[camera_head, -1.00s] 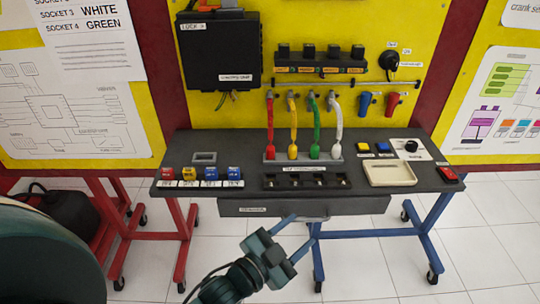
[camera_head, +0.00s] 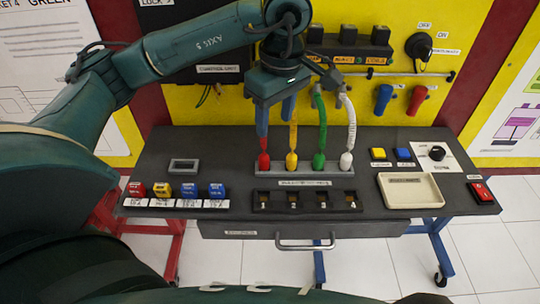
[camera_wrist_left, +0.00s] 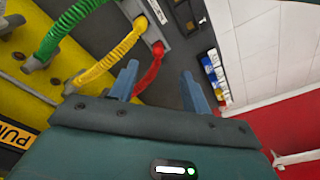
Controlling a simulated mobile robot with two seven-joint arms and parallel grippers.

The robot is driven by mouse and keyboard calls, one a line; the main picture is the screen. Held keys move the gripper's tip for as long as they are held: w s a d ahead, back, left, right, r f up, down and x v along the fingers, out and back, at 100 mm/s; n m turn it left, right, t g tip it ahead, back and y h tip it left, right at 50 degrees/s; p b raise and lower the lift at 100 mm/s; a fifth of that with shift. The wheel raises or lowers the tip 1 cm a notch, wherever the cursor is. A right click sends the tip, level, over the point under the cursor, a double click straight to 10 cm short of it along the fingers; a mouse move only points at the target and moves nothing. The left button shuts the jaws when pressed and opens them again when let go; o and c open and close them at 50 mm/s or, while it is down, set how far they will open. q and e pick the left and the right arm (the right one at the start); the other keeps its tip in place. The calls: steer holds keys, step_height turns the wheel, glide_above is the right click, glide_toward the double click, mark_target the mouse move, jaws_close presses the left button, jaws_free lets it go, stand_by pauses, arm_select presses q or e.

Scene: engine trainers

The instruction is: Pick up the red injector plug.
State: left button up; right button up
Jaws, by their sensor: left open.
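The red injector plug (camera_head: 264,161) stands upright at the left end of a grey holder (camera_head: 344,170) on the console. It also shows in the left wrist view (camera_wrist_left: 158,48), with its red hose curving toward my gripper. My left gripper (camera_head: 275,122) is open and points down above the plug. In the left wrist view its two fingers (camera_wrist_left: 160,68) stand apart on either side of the red hose, without a visible grip. The upper part of the red hose is hidden behind the gripper in the head view. My right gripper is not in view.
Yellow (camera_head: 292,160), green (camera_head: 319,160) and white (camera_head: 346,160) plugs stand close to the right in the same holder. A black socket strip (camera_head: 307,201) lies in front. A cream tray (camera_head: 410,190) is at the right. Small coloured blocks (camera_head: 162,190) sit at the left.

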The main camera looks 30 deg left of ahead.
arm_select(q)
steer(key=a, duration=0.2)
glide_above(264, 155)
steer(key=shift+y, duration=0.4)
steer(key=f, duration=0.6)
steer(key=shift+w+d, duration=0.1)
steer(key=shift+d, duration=0.1)
steer(key=shift+a+f+p, duration=0.15)
steer(key=shift+f+p, duration=0.25)
steer(key=shift+f, duration=1.15)
steer(key=shift+a+f+p, duration=0.1)
steer(key=shift+f+p, duration=0.25)
steer(key=shift+f, duration=1.2)
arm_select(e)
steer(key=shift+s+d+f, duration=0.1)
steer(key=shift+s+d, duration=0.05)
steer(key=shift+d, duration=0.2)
arm_select(q)
steer(key=shift+c, duration=0.2)
